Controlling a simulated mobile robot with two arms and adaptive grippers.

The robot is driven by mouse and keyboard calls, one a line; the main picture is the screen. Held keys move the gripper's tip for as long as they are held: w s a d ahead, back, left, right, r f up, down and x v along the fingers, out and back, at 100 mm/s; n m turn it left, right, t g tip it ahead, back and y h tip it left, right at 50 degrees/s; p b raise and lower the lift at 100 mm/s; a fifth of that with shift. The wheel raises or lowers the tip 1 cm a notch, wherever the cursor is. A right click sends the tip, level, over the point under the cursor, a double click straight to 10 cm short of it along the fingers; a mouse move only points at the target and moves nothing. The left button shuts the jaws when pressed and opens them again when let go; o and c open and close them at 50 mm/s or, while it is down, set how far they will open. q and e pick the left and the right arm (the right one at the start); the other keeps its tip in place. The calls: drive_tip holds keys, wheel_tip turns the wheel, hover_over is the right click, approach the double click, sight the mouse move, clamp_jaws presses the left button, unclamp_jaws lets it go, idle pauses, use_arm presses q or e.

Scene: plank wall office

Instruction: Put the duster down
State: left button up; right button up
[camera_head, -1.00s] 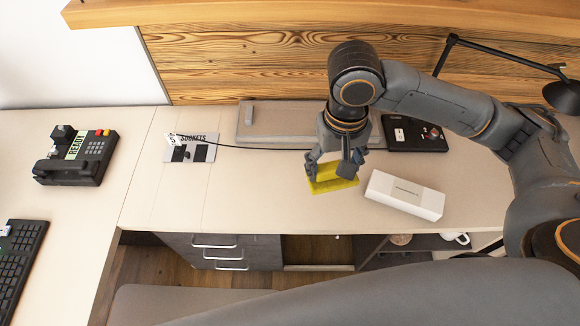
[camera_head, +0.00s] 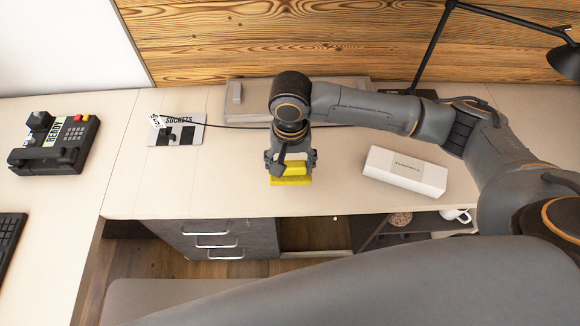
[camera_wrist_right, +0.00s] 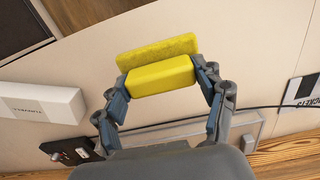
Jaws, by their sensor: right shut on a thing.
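The duster (camera_head: 291,181) is a yellow block with a wider yellow pad. In the head view it is at the middle of the desk, near the front edge, partly hidden by my right gripper (camera_head: 290,163). In the right wrist view the duster (camera_wrist_right: 160,76) sits between the two fingers of my right gripper (camera_wrist_right: 163,88), which is shut on it. The desk (camera_head: 345,195) is directly below. I cannot tell whether the pad touches the desk. My left gripper is not in view.
A white box (camera_head: 405,171) lies to the right of the duster. A sockets plate (camera_head: 190,146) with a cable and a black phone (camera_head: 55,143) are to the left. A grey case (camera_head: 245,105) lies behind. Bare desk lies left of the gripper.

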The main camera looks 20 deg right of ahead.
sight(290, 162)
drive_tip(key=w+f, duration=0.2)
drive_tip(key=shift+w+d+f, duration=0.15)
drive_tip(key=shift+d+f, duration=0.15)
drive_tip(key=shift+f, duration=0.1)
drive_tip(key=shift+w+d+f, duration=0.1)
drive_tip(key=shift+w+f, duration=0.1)
drive_tip(key=shift+f, duration=1.6)
drive_tip(key=shift+f, duration=0.1)
drive_tip(key=o, duration=1.3)
wheel_tip(290, 162, up, 12)
drive_tip(key=shift+r, duration=0.1)
